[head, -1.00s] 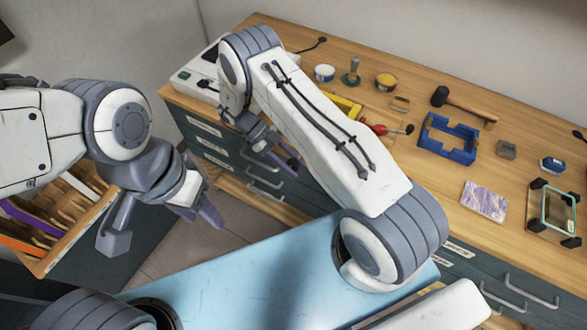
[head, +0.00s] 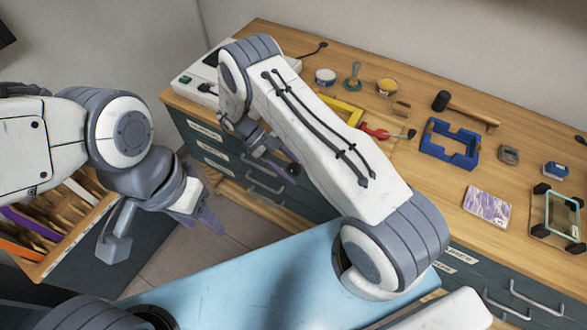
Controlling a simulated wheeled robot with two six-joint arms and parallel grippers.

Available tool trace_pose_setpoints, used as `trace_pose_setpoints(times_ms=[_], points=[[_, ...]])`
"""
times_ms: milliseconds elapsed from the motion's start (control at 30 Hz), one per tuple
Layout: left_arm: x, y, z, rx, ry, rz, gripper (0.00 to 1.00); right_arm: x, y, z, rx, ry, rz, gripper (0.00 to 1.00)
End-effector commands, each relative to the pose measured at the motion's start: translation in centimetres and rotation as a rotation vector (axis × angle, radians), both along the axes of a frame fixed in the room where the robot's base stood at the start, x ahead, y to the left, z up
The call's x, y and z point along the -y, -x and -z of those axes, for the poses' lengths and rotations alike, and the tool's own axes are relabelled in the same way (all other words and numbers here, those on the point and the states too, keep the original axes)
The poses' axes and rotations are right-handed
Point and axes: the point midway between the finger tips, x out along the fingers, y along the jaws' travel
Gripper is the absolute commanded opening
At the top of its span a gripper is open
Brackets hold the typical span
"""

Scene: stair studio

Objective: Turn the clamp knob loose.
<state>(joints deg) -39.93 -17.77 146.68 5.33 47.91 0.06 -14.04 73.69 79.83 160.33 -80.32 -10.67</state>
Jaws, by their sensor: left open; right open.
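A dark round knob (head: 292,170) shows at the front of the bench, at the tips of my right gripper (head: 278,163). It may be the clamp knob; its clamp is hidden behind my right arm. The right gripper is open, with its fingers close to the knob. I cannot tell whether they touch it or stand around it. My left gripper (head: 203,215) is open and empty, hanging over the floor between the open drawer and the bench, well away from the knob.
The wooden bench (head: 440,205) holds a blue frame (head: 449,145), a mallet (head: 465,110), a purple-patterned block (head: 487,206), a glass-topped frame (head: 558,215) and small tins. An open drawer (head: 65,225) lies at left. Drawer handles (head: 265,185) project below the bench.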

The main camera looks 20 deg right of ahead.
Motion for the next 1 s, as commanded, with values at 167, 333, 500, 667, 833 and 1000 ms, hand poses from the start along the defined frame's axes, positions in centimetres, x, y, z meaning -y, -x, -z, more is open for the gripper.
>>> trace_pose_setpoints(times_ms=[167,333,500,667,833,1000], points=[[0.0,0.0,0.3,0.000,0.000,0.000,0.50,-0.2,-0.4,-0.1,0.005,0.000,-0.001,0.60],[0.0,0.0,1.7,0.000,0.000,0.001,0.50,-1.5,-2.1,-1.2,0.008,-0.002,-0.001,0.60],[0.0,0.0,3.3,0.000,0.000,0.001,0.50,-3.4,-4.6,-3.1,0.008,-0.002,-0.001,0.60],[0.0,0.0,4.2,0.000,0.000,0.002,0.50,-4.6,-6.1,-4.8,0.003,-0.001,-0.001,0.60],[0.0,0.0,4.5,0.000,0.000,0.002,0.50,-5.2,-6.8,-5.7,0.001,0.000,0.001,0.60],[0.0,0.0,4.5,0.000,0.000,0.001,0.50,-5.3,-7.0,-5.9,0.000,0.000,0.000,0.60]])
